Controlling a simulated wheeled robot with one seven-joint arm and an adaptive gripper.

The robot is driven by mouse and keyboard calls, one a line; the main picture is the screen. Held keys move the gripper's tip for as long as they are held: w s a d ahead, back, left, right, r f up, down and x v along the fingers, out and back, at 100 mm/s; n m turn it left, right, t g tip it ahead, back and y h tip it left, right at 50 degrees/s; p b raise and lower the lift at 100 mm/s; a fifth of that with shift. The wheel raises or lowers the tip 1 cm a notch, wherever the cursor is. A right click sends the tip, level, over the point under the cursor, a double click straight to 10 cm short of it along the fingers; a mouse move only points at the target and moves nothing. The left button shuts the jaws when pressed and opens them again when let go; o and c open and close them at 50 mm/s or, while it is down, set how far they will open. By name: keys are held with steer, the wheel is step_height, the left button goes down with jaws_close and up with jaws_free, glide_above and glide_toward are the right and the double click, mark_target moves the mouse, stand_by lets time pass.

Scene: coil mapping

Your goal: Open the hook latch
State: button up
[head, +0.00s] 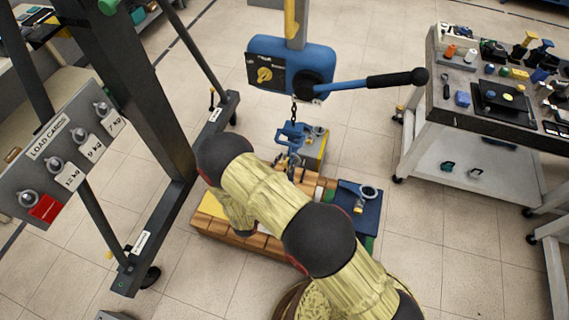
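A blue hook (292,135) hangs on a short dark chain (293,110) below a blue lever hoist (290,66). Its latch is too small to make out, so I cannot tell whether it is open or shut. Grey metal parts show just under the hook, partly behind my arm; I cannot tell what they belong to. My arm reaches up from the bottom right and bends near the hook's left side. Its far end drops behind my own links, and my gripper is hidden there.
A wooden pallet (232,238) with a yellow-and-grey block (314,148) and a blue plate (360,205) lies below. The hoist's black-handled lever (390,79) sticks out right. A dark steel frame with a load card board (62,152) stands left; a tool cart (470,150) stands right.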

steer(key=c, duration=0.6)
jaws_close()
